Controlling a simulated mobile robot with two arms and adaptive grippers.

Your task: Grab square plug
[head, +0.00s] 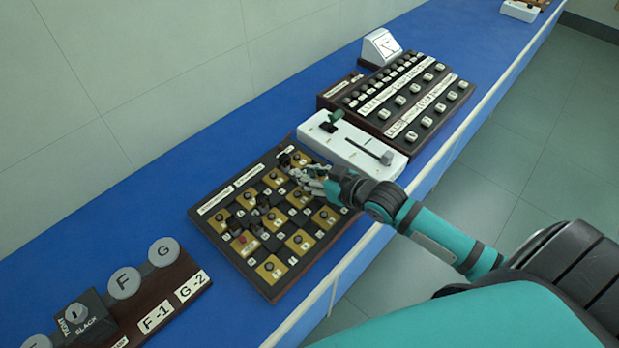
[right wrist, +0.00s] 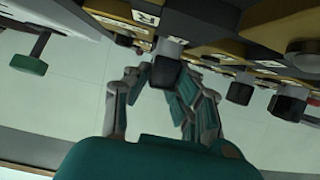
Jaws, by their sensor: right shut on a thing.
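The plug board (head: 262,291) is a dark panel with a checker of gold and black squares on the blue bench. Dark plugs and knobs stand on it. My right gripper (head: 306,176) reaches over its upper right part. In the right wrist view my right gripper (right wrist: 157,84) is shut on a dark square plug (right wrist: 165,70), with fingers on both sides of it. In the head view the fingers hide the held plug. My left gripper is not in view.
A white device (head: 352,145) with a green-topped lever and a slider stands just beyond the board. A dark button panel (head: 432,105) and a white sloped box (head: 380,47) are farther back. A panel with F and G discs (head: 122,283) is at the lower left. Bare blue bench lies between.

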